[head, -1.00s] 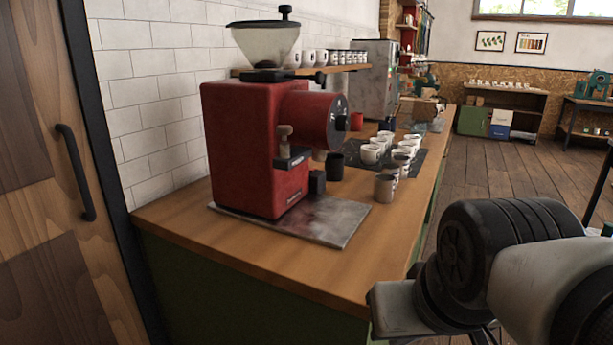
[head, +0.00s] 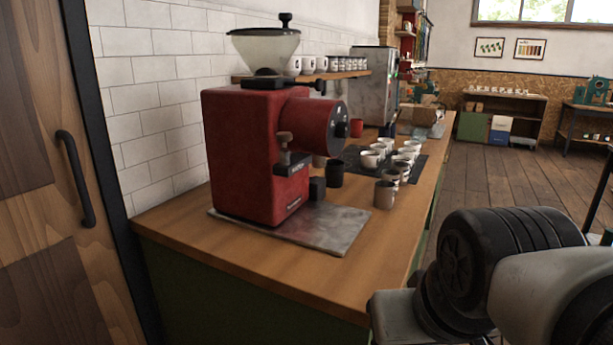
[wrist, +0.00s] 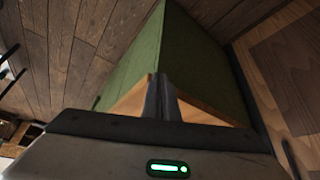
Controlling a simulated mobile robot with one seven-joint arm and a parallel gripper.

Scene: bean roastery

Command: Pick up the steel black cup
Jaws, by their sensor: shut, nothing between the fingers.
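A black cup (head: 334,173) stands on the wooden counter, just right of the red grinder and partly behind its front parts. A grey-brown metallic cup (head: 384,195) stands nearer, close to the counter's right edge. My gripper shows in the wrist view (wrist: 161,98) with its two fingers together and nothing between them. It is in front of the counter's corner in that view, and no cup shows there. In the head view my arm is at the lower right, well apart from the cups, and the fingers are hidden.
The red grinder (head: 258,155) stands on a metal plate (head: 330,232) at the counter's near end. Several white cups (head: 371,160) stand on a dark mat (head: 421,165) behind. A wooden door (head: 30,200) is at left. Open floor (head: 500,180) lies right of the counter (head: 190,246).

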